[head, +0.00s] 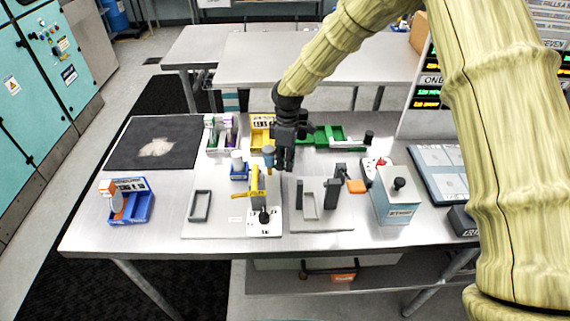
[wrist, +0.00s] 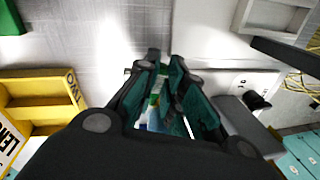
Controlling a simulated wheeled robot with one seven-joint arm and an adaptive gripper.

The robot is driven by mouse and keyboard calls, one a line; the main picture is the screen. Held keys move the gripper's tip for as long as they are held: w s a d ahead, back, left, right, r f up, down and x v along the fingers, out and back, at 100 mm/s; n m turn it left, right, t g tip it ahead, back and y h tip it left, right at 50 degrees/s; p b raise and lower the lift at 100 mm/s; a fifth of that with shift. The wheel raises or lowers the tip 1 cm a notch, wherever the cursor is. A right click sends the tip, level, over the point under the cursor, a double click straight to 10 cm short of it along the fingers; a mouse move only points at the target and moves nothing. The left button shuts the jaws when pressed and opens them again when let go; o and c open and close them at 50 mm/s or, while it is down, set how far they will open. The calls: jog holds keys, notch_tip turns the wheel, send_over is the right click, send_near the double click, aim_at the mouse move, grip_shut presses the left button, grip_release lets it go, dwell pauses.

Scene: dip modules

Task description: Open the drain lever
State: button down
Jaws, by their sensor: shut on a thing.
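My gripper (head: 284,162) points down over the middle of the table. Its teal fingers (wrist: 165,95) are closed on a small item (wrist: 153,118) with blue, white and green parts, mostly hidden between them. A blue piece (head: 268,157) shows at the gripper's left side in the head view. An orange-ended lever (head: 357,186) sits farther right, apart from my gripper. I cannot read which lever is the drain one.
A grey rectangular frame (head: 200,206) and dark upright posts (head: 331,194) stand near the front. A grey box with a black knob (head: 397,199) is at right. A yellow bin (head: 262,133) and green tray (head: 335,138) lie behind. The blue bin (head: 126,205) is at left, with bare table around it.

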jog(key=shift+w+r+n, duration=0.1)
jog(key=shift+w+n, duration=0.2)
jog(key=shift+n, duration=0.1)
jog(key=c, duration=1.5)
grip_release()
jog(key=shift+d, duration=0.1)
jog(key=r, duration=0.4)
jog(key=w+r, duration=0.1)
jog(key=r, duration=0.6)
jog(key=shift+w+d+r, duration=0.1)
jog(key=shift+w+r, duration=0.3)
jog(key=shift+f, duration=0.1)
